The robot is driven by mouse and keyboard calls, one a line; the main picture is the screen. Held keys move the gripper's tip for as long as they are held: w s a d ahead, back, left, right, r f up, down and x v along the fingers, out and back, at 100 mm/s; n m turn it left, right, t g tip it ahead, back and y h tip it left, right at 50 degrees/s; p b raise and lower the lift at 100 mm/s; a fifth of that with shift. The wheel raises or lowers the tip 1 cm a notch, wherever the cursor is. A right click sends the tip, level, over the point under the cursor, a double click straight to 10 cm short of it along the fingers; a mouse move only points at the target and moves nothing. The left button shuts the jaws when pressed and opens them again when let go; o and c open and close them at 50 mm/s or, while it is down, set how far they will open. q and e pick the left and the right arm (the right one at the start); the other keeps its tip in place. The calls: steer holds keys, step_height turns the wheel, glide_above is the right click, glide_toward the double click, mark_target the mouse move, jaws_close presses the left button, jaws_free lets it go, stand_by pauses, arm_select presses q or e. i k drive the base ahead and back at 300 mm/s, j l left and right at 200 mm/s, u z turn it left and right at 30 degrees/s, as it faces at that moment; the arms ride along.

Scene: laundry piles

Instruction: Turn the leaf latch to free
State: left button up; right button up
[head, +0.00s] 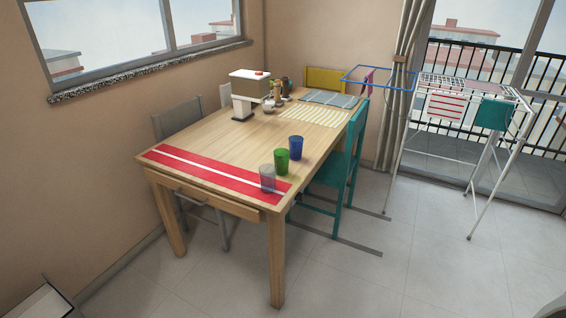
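A light wooden table (215,142) stands against the left wall. Its near end has a panel (200,196) under the top, with what looks like a grey handle (188,198) below its edge. I cannot make out a leaf latch on the table; it may be hidden under the top or too small to tell. Neither of my grippers is in view.
A red striped runner (215,172), clear (267,178), green (281,161) and blue (296,147) cups are on the table. Teal (338,168), grey (177,122) and yellow (325,80) chairs surround it. A drying rack (480,88) stands right. The front right floor is open.

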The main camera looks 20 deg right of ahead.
mark_target(299, 197)
steer(key=z, duration=0.7)
steer(key=i+l+u, duration=0.1)
steer(key=i, duration=0.25)
steer(key=i+l+u, duration=0.1)
steer(key=i+l, duration=0.25)
steer(key=i+l+u, duration=0.1)
steer(key=u, duration=0.3)
steer(key=l+u, duration=0.3)
steer(key=u, duration=0.15)
steer(key=l+u, duration=0.4)
steer(key=l, duration=0.55)
